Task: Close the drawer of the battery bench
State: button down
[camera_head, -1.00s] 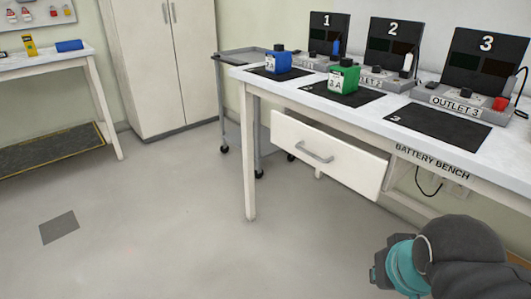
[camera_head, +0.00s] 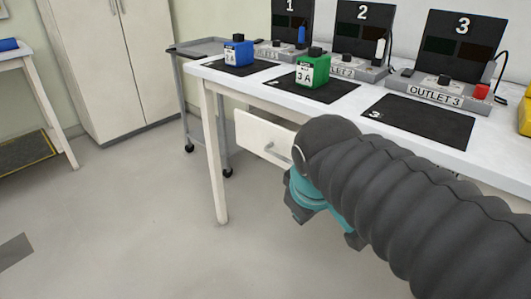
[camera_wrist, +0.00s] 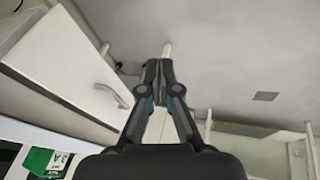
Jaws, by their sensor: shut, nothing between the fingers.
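The white battery bench (camera_head: 222,158) holds a drawer (camera_head: 250,133) that stands out from under the tabletop, so it is open. Its grey handle (camera_head: 275,150) shows only in part in the head view, because my arm covers the right side of the drawer. In the wrist view the drawer front (camera_wrist: 65,50) fills the left side, with the handle (camera_wrist: 112,96) left of and below the fingertips. My gripper (camera_wrist: 160,68) is shut and empty, beside the drawer front and apart from the handle. In the head view my gripper (camera_head: 298,208) appears in front of the drawer's right part.
A blue battery (camera_head: 238,53) and a green battery (camera_head: 312,70) stand on black mats on the bench. Outlet stations line its back. A grey cart (camera_head: 187,110) stands left of the bench. The floor (camera_head: 130,215) in front is clear.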

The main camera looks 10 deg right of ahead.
jog(key=w+a+r+n+h+b, duration=0.2)
jog(key=w+a+r+n, duration=0.1)
jog(key=w+n, duration=0.65)
jog(key=n+h+b, duration=0.3)
jog(key=n, duration=0.7)
send_near(267, 151)
notch_tip(267, 151, down, 5)
jog(key=s, duration=0.2)
jog(key=w+d, duration=0.1)
jog(key=d, duration=0.1)
jog(key=w+d+f, duration=0.1)
jog(key=w+d, duration=0.1)
jog(key=shift+d+p, duration=0.1)
jog(key=shift+p, duration=0.25)
